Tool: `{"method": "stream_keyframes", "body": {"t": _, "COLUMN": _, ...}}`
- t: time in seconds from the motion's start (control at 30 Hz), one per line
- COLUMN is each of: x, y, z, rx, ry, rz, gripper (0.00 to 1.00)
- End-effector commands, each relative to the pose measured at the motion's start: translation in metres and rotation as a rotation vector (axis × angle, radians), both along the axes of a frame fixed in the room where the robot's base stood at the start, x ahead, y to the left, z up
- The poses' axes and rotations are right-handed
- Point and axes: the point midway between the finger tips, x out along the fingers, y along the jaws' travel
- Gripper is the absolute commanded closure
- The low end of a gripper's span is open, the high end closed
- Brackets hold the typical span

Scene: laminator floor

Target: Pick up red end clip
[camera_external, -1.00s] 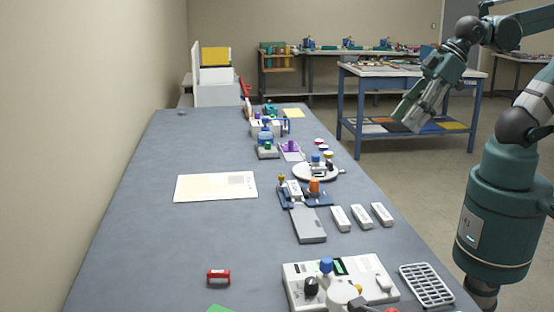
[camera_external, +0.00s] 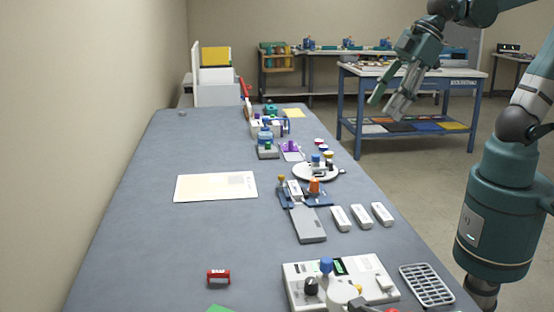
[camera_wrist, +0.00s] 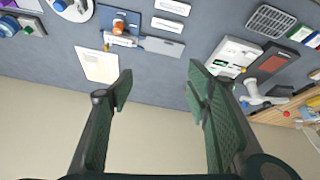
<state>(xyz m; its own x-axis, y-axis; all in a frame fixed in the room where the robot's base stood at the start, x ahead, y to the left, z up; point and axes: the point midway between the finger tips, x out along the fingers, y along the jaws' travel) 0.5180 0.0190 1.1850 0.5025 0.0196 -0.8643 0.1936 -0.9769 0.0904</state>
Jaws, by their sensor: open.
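The red end clip (camera_external: 218,277) lies on the grey-blue table near its front left, left of the white device with knobs. My gripper (camera_external: 388,103) is raised in the air at the upper right, well away from the clip. In the wrist view my gripper (camera_wrist: 160,85) is open, with nothing between its two green fingers.
The white device (camera_external: 362,277) and a wire rack (camera_external: 427,284) stand at the front right. Three white blocks (camera_external: 361,216), a grey slab (camera_external: 308,225) and a paper sheet (camera_external: 216,187) lie mid-table. A wall runs along the left. Bare table surrounds the clip.

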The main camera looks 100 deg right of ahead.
Motion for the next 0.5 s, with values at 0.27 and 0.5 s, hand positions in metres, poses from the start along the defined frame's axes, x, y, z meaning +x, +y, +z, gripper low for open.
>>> {"method": "stream_keyframes", "body": {"t": 0.27, "x": 0.047, "y": 0.012, "z": 0.015, "rx": -0.045, "ry": 0.044, "rz": 0.098, "gripper": 0.51}}
{"method": "stream_keyframes", "body": {"t": 0.5, "x": 0.087, "y": 0.025, "z": 0.021, "rx": -0.083, "ry": 0.083, "rz": 0.186, "gripper": 0.51}}
